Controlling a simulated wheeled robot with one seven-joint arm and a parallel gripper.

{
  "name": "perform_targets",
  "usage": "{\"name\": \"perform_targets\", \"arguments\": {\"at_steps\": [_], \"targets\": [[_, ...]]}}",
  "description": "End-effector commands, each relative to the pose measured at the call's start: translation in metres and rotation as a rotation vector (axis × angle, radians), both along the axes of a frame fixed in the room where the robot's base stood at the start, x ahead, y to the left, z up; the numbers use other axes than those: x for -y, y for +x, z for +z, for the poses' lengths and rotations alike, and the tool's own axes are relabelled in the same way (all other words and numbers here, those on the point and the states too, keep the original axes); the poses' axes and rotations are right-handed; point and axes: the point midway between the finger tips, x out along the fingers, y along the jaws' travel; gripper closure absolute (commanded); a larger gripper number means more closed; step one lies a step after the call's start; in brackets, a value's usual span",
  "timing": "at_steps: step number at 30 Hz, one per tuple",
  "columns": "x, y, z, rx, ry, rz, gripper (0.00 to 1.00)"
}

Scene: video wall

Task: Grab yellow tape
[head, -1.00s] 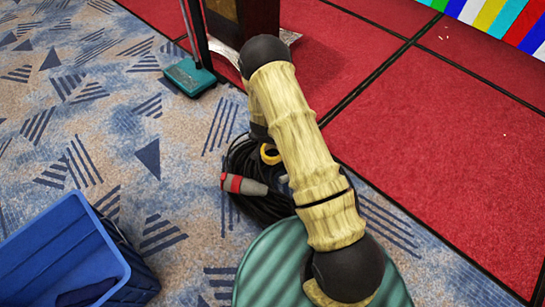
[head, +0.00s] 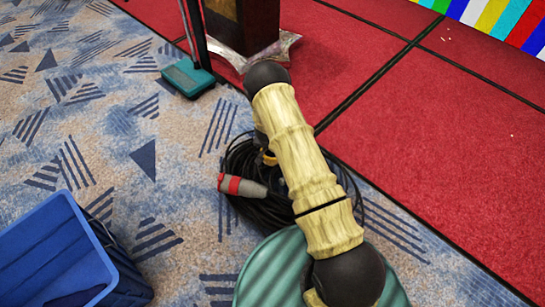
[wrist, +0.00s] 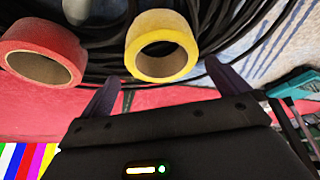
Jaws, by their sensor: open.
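The yellow tape (wrist: 163,22) is a ring roll in the upper middle of the wrist view, lying against black cable. My gripper (wrist: 163,84) is open, its two dark fingers pointing toward the tape, one on each side of its width in the picture. Nothing shows between the fingertips, and the tape appears just beyond them. In the head view only a small bit of the yellow tape (head: 270,159) shows beside my arm, which hides the rest and the gripper.
A red tape roll (wrist: 42,35) lies left of the yellow one in the wrist view. A blue crate (head: 60,250) stands lower left; a dark box-like post (head: 240,25) stands behind.

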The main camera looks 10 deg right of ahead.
Motion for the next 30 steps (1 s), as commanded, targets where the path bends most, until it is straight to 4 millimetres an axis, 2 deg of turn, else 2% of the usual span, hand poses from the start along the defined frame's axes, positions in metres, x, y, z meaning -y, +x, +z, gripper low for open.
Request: {"name": "perform_targets", "arguments": {"at_steps": [2, 14, 27, 30], "targets": [[0.001, 0.003, -0.008, 0.002, -0.001, 0.000, 0.00], [0.001, 0.004, -0.010, 0.001, -0.001, 0.001, 0.00], [0.005, 0.017, -0.054, 0.001, 0.000, 0.000, 0.00], [0.006, 0.019, -0.058, 0.002, -0.001, 0.001, 0.00]]}}
